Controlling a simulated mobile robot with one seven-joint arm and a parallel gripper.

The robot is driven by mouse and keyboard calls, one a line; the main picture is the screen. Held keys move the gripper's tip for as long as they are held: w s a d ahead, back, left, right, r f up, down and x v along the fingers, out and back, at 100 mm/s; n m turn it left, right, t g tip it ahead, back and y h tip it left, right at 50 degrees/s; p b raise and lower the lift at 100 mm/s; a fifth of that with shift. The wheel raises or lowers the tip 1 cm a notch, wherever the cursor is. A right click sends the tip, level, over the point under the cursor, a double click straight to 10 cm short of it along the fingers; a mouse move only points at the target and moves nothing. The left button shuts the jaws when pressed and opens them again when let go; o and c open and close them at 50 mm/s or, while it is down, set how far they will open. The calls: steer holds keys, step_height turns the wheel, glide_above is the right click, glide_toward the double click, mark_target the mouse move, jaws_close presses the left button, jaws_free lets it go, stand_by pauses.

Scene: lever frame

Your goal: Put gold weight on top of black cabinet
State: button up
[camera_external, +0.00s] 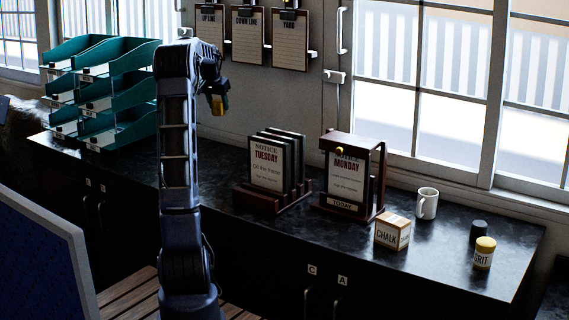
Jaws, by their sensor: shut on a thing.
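My gripper (217,93) hangs in the air over the back left part of the counter, in front of the wall. It is shut on a small gold weight (218,106), which shows below the fingers. The long black cabinet (330,222) has a dark marbled top and doors lettered A, B and C. The gold weight is above the cabinet top and apart from it. The fingers hide the weight's upper part.
On the top stand teal trays (103,88), a rack of notice boards (272,172), a framed Monday notice (350,178), a chalk box (392,231), a white mug (427,203), a dark cylinder (478,232) and a grit jar (484,253). Bare top lies left of the rack.

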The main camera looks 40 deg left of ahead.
steer(key=s+a+r+n+g+y, duration=0.1)
steer(key=s+a+n, duration=0.2)
steer(key=s+a, duration=1.05)
steer(key=s+a+n+y, duration=0.1)
steer(key=s+a+n, duration=0.2)
steer(key=s+a, duration=1.1)
steer(key=x, duration=0.6)
steer(key=s+d+f+x, duration=0.1)
steer(key=x, duration=0.6)
steer(key=s+d+x, duration=0.1)
steer(key=x, duration=0.5)
steer(key=shift+s+d+f, duration=0.15)
steer(key=shift+s+f, duration=0.05)
steer(key=shift+f, duration=0.2)
steer(key=o, duration=1.2)
steer(key=shift+f, duration=0.15)
steer(key=v, duration=1.2)
steer(key=shift+d, duration=0.1)
